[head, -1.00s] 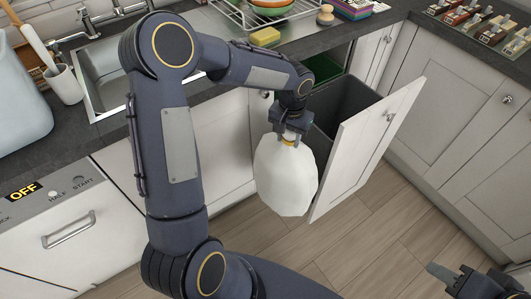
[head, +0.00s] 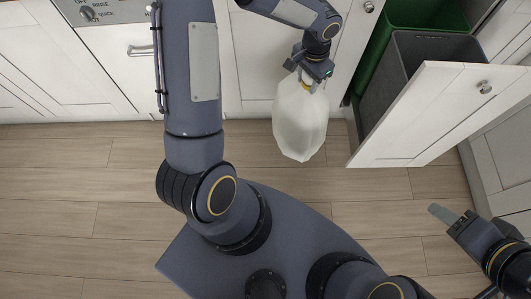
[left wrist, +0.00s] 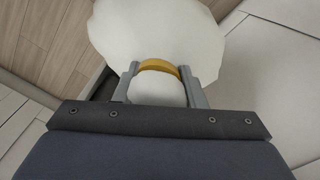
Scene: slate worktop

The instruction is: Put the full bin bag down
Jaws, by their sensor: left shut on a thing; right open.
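A full white bin bag (head: 300,118) with a yellow tie at its neck hangs from my left gripper (head: 308,82) in the head view. The left gripper is shut on the neck of the bag. In the left wrist view the bag (left wrist: 150,32) and its yellow band (left wrist: 157,66) show between the two fingers of the gripper (left wrist: 165,85). The bag hangs in front of the white cabinet doors, left of the pulled-out bin drawer. I cannot tell its exact height above the floor. My right gripper (head: 440,213) is open and empty at the lower right.
The bin drawer (head: 420,118) stands open with a grey bin (head: 432,45) and a green bin (head: 400,15) behind its front. White cabinets line the back and right. The wooden floor (head: 90,195) is clear at left and below the bag.

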